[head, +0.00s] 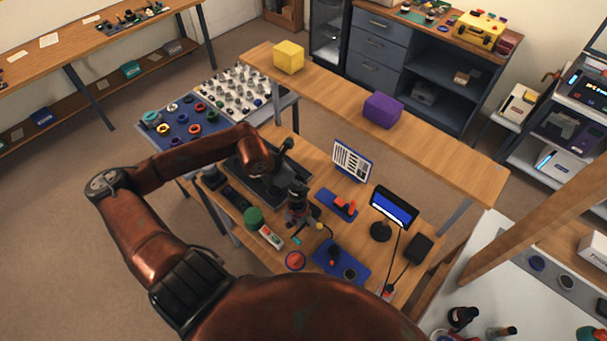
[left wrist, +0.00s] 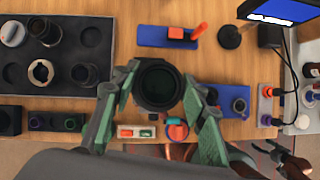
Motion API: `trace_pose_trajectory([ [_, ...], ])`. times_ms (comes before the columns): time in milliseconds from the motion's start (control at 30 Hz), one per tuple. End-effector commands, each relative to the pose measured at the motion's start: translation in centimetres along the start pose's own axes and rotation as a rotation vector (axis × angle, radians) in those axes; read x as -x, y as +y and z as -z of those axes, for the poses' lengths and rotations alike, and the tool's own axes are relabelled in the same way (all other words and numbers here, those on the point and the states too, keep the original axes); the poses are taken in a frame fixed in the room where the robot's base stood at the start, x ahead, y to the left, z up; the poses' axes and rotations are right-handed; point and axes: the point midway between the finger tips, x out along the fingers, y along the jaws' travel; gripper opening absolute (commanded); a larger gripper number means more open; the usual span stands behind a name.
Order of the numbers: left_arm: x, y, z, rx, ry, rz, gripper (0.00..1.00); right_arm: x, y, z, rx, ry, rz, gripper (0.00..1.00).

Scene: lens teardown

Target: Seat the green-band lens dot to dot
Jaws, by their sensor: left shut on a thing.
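My left gripper (head: 297,208) is above the middle of the wooden workbench. In the left wrist view its fingers (left wrist: 158,100) with green pads are closed around a dark, round lens part (left wrist: 159,84), seen from above as a black ring with a dark glass centre. The same dark part (head: 296,194) shows small in the head view. I cannot make out a green band or any alignment dots on it. Whatever lies directly under the held part is hidden.
A black tray (left wrist: 15,76) with several dark lens parts is left of the gripper. A blue stand (left wrist: 152,39) with a red block lies behind; a blue mat (head: 323,256) with small parts lies right. A green round thing (head: 253,217) and a lit screen (head: 395,207) stand nearby.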

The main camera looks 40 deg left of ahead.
Motion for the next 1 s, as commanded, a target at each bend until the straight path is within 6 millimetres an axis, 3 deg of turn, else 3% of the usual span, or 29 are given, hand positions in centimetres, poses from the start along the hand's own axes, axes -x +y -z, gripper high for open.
trace_pose_trajectory([
  [367, -2.0, -0.1, 1.0, 0.0, 0.0, 0.002, 0.06, -0.7, -0.5, -4.4, -0.01, -0.052, 0.004, 0.72],
  [733, -4.9, 0.0, 2.8, 0.0, 0.0, 0.001, 0.06, -3.2, -0.4, -1.9, -0.004, -0.016, 0.003, 0.72],
  [1000, -5.1, 0.0, 2.9, -0.001, -0.001, 0.001, 0.06, -3.5, -0.7, -2.1, -0.006, -0.019, 0.006, 0.72],
])
